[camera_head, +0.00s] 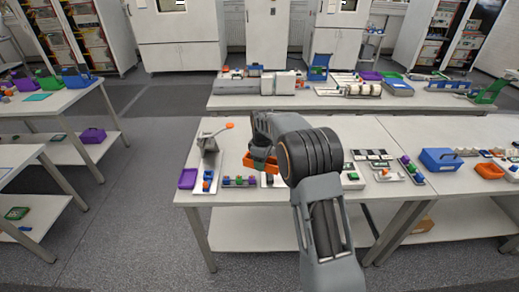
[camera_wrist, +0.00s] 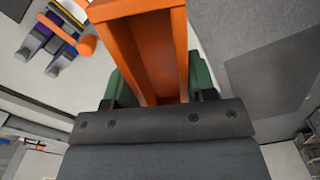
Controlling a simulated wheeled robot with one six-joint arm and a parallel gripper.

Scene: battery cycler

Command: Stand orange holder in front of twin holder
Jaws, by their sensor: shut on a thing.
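The orange holder (camera_wrist: 148,50) is an open, trough-like piece with raised side walls. In the wrist view it sits between the green finger pads of my gripper (camera_wrist: 162,88), which is shut on it. In the head view the orange holder (camera_head: 260,164) is held by my gripper (camera_head: 263,156) over the left part of the near table (camera_head: 228,205). The gap below it is hard to judge. I cannot tell for certain which piece is the twin holder; my arm hides part of the table.
A grey device (camera_head: 208,146) with an orange knob (camera_head: 229,126) stands left of my gripper. A purple tray (camera_head: 187,179) lies at the table's left edge. A row of coloured blocks (camera_head: 239,181) lies near the front edge. A blue bin (camera_head: 440,160) stands at the right.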

